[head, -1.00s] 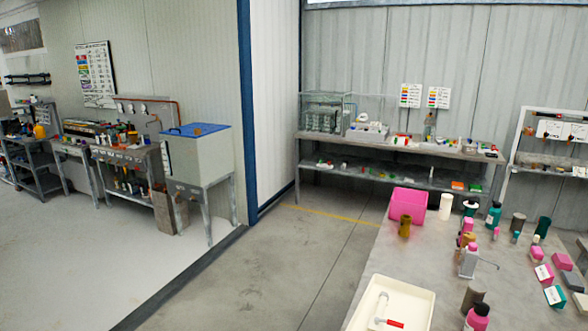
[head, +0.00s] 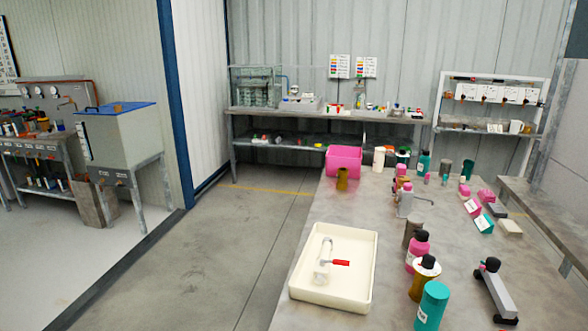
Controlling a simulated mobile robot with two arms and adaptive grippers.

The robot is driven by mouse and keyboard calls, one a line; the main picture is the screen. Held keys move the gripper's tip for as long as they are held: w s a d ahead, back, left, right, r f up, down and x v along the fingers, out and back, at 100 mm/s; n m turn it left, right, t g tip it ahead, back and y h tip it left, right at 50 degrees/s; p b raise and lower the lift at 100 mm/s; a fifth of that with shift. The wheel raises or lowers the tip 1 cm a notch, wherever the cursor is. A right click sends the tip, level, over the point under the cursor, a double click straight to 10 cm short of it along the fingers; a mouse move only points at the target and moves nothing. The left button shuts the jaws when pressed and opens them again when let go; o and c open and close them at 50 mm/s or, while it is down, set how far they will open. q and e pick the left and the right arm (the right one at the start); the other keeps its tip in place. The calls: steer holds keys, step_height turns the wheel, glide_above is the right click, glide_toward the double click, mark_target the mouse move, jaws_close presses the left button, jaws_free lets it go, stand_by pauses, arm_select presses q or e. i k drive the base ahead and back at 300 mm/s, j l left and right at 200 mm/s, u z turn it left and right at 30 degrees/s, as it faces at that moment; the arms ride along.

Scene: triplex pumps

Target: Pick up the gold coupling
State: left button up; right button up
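A gold-brown cylindrical piece (head: 342,180), which looks like the gold coupling, stands upright near the left edge of the work table (head: 375,200), just in front of a pink bin (head: 343,160). Its fine shape is too small to tell. A second gold-brown body (head: 422,287) with a white top and dark cap stands nearer, among the bottles. Neither of my grippers is in the head view.
A cream tray (head: 297,284) with a red-handled tap (head: 341,263) sits at the table's near left. Pink and teal bottles (head: 431,306) and a grey tool (head: 494,290) crowd the right. Open floor (head: 215,260) lies left of the table. A shelf bench stands behind.

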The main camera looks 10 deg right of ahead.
mark_target(341, 184)
steer(key=i+j+u, duration=0.1)
steer(key=j, duration=0.25)
steer(key=i+j+u, duration=0.1)
steer(key=j, duration=0.25)
steer(key=i+j, duration=0.3)
steer(key=j, duration=0.15)
steer(key=i+j, duration=0.3)
steer(key=j, duration=0.15)
steer(key=i+j+u, duration=0.1)
steer(key=i+j, duration=0.2)
steer(key=j, duration=0.15)
steer(key=i+l+z, duration=0.1)
steer(key=i+z, duration=0.6)
steer(key=i, duration=0.15)
steer(key=i+j+z, duration=0.3)
steer(key=i+l, duration=0.1)
